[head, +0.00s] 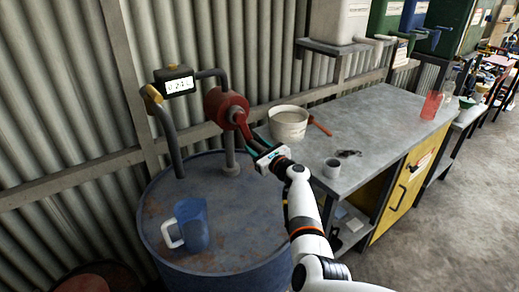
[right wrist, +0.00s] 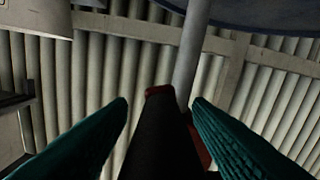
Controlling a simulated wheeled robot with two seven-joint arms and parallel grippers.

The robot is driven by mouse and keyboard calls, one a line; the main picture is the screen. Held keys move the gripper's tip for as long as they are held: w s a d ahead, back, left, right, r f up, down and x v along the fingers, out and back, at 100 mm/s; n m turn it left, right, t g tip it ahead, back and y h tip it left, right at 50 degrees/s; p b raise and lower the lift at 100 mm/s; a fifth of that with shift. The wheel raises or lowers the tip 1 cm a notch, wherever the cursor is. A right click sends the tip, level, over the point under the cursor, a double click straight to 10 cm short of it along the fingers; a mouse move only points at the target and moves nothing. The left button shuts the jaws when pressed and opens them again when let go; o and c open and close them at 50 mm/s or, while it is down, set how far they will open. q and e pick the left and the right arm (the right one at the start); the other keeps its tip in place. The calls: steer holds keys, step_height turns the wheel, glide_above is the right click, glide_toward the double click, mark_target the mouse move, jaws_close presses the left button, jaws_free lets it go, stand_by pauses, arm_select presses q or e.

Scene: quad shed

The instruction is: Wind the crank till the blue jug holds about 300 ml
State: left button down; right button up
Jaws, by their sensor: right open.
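The blue jug (head: 194,226) with a pale handle stands upright on top of the blue drum (head: 235,262). The red hand pump (head: 222,104) rises on a pipe from the drum, and its crank (head: 243,130) points down toward my right gripper (head: 262,154). In the right wrist view, my right gripper's teal fingers (right wrist: 160,102) are open, one on each side of the black crank grip (right wrist: 157,140), with gaps showing. A small display (head: 179,85) above the drum seems to read 0.2 and a further unclear digit. The liquid level in the jug is not clear. My left gripper is out of view.
A corrugated wall (head: 60,95) closes the back.

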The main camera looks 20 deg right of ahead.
steer(key=shift+s+d, duration=0.2)
steer(key=shift+s, duration=0.3)
steer(key=p+v, duration=0.1)
steer(key=v, duration=1)
